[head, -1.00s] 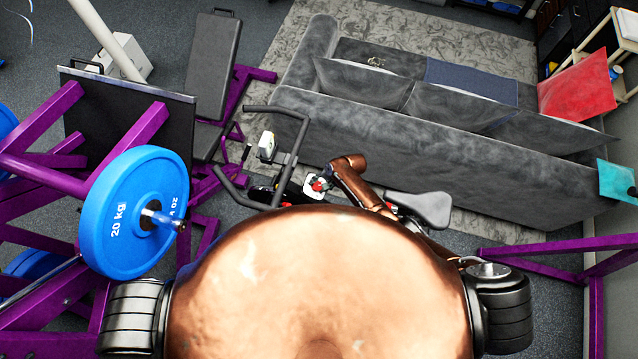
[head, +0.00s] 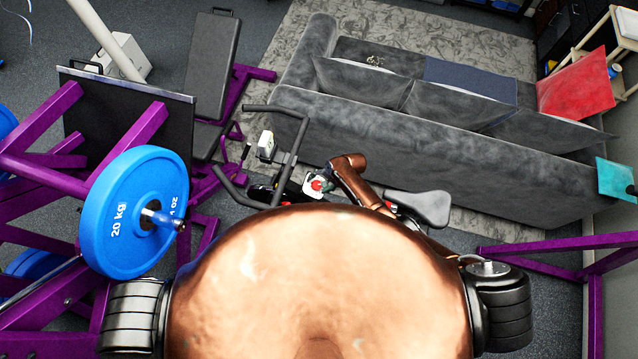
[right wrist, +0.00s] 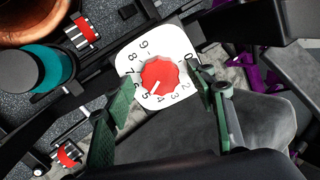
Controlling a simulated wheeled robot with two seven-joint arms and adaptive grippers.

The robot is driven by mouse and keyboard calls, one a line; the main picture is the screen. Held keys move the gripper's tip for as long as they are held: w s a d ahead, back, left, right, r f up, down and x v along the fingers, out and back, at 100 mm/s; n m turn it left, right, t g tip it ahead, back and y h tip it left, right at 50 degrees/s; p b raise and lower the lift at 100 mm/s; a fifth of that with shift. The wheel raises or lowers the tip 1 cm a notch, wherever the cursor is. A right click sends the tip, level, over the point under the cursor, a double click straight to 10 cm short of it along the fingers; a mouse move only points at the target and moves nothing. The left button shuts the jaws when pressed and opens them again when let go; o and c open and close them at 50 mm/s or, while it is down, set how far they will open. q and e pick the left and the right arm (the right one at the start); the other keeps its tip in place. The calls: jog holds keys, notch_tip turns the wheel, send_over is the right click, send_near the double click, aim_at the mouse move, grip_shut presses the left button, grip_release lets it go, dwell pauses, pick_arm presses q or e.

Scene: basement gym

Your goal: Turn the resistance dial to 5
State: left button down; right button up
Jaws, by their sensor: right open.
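The resistance dial is a red knob (right wrist: 160,77) on a white numbered plate (right wrist: 145,45) in the right wrist view. Its white pointer line is directed at the 5, at the lower left of the knob. My right gripper (right wrist: 163,82) is open, with one green finger on each side of the knob. I cannot tell whether the fingertips touch it. My left gripper is not in view.
The bike's handlebar (head: 290,160) is left of the dial and its saddle (head: 432,208) is to the right. A grey sofa (head: 430,145) stands just behind the bike. A purple rack with a blue 20 kg plate (head: 110,215) is at the left.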

jog(key=shift+r, duration=0.1)
jog(key=v, duration=1.2)
dwell(0.4)
